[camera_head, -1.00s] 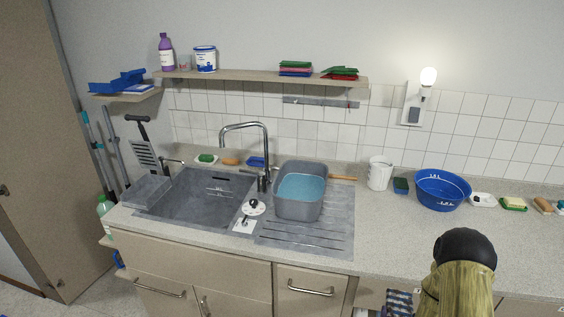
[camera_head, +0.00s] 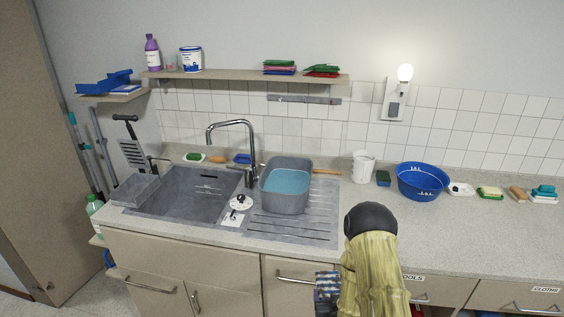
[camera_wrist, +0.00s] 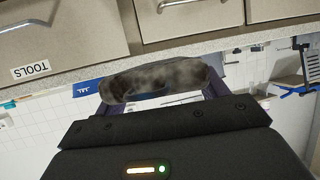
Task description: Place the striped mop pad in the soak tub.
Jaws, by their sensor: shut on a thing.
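The striped mop pad (camera_head: 327,286) shows at the bottom of the head view, with dark, blue and pale stripes, in front of the cabinet fronts beside my arm. In the wrist view a mottled grey pad edge (camera_wrist: 155,80) lies between the fingers of my gripper (camera_wrist: 162,88), which is shut on it. In the head view my arm hides the gripper. A grey tub (camera_head: 287,205) holding blue water stands on the ribbed drainboard, right of the tap. The pad is apart from it, lower and nearer to me.
The grey sink (camera_head: 190,195) lies left of the tub, with a tall tap (camera_head: 250,150) between. A wooden handle (camera_head: 327,171) sticks out at the tub's right. A white container (camera_head: 363,167) and blue basin (camera_head: 422,182) stand farther right. The front counter is mostly clear.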

